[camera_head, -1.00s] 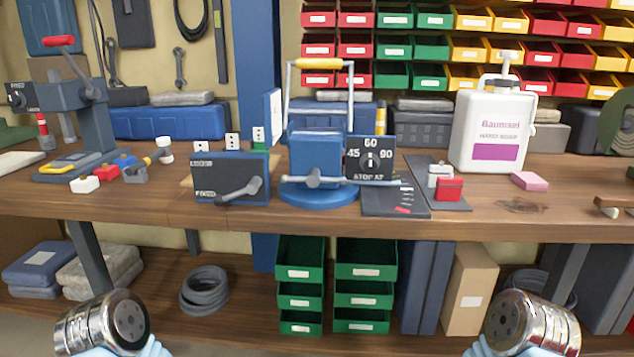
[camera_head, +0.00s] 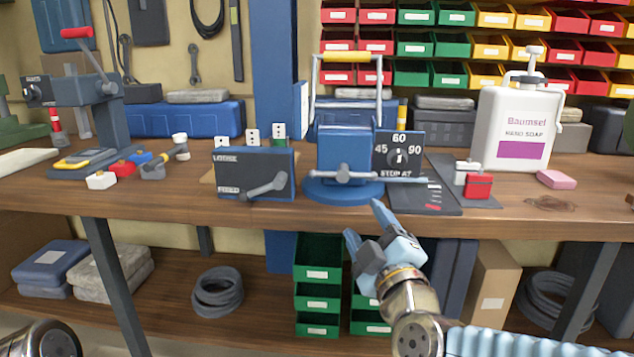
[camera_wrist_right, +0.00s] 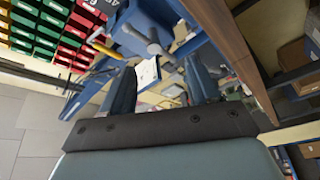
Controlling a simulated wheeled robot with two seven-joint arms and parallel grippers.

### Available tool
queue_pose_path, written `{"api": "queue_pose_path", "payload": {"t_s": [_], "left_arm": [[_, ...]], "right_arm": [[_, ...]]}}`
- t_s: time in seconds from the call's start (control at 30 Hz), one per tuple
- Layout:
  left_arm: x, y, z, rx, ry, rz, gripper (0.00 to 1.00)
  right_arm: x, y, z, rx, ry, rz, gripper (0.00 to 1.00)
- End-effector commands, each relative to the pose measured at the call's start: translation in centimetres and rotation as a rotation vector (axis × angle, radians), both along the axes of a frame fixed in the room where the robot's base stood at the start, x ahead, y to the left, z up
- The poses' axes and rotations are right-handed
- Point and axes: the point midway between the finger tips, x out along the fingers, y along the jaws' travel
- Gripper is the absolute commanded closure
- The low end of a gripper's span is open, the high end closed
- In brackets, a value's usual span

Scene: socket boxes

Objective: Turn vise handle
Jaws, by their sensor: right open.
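The blue vise (camera_head: 345,152) stands on a round blue base (camera_head: 345,191) near the front edge of the workbench. Its handle is a grey bar (camera_head: 392,179) lying roughly level across the front from a grey hub (camera_head: 344,176). My right gripper (camera_head: 365,221) is open and empty, in front of and below the vise handle, apart from it. In the right wrist view its two dark fingers (camera_wrist_right: 160,82) point at the bench, with blue and grey parts beyond them that I cannot sort out. My left gripper is out of view; only my left arm's metal link shows at bottom left.
A dial board (camera_head: 398,155) marked 45, 60, 90 stands right of the vise. A dark panel (camera_head: 240,165) with a grey lever stands left. A white soap bottle (camera_head: 517,128) and red block (camera_head: 479,185) are farther right. Green drawers (camera_head: 317,275) sit below the bench edge.

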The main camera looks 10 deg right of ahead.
Motion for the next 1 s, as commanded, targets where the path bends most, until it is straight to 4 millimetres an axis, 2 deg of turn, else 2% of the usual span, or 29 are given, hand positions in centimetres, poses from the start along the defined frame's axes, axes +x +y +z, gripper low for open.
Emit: {"api": "queue_pose_path", "payload": {"t_s": [0.07, 0.17, 0.27, 0.5, 0.7, 0.83, 1.0], "left_arm": [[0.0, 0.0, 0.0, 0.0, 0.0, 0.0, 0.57], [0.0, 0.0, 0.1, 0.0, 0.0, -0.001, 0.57], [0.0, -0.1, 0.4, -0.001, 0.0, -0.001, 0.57], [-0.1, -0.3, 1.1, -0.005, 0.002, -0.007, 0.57], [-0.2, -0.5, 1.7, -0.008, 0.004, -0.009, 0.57], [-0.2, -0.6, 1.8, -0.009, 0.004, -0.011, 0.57], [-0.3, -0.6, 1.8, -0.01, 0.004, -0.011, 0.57]], "right_arm": [[-0.4, -0.2, 1.2, -0.021, -0.031, -0.013, 0.39], [0.3, -0.2, 1.7, -0.027, -0.037, -0.016, 0.39], [2.1, 0.0, 1.9, -0.028, -0.035, -0.014, 0.39], [7.6, 0.2, 3.1, -0.026, -0.033, -0.014, 0.39], [11.2, 0.4, 3.9, -0.027, -0.033, -0.014, 0.39], [12.4, 0.5, 4.1, -0.026, -0.033, -0.014, 0.39], [12.8, 0.5, 4.2, -0.026, -0.034, -0.014, 0.39]]}}
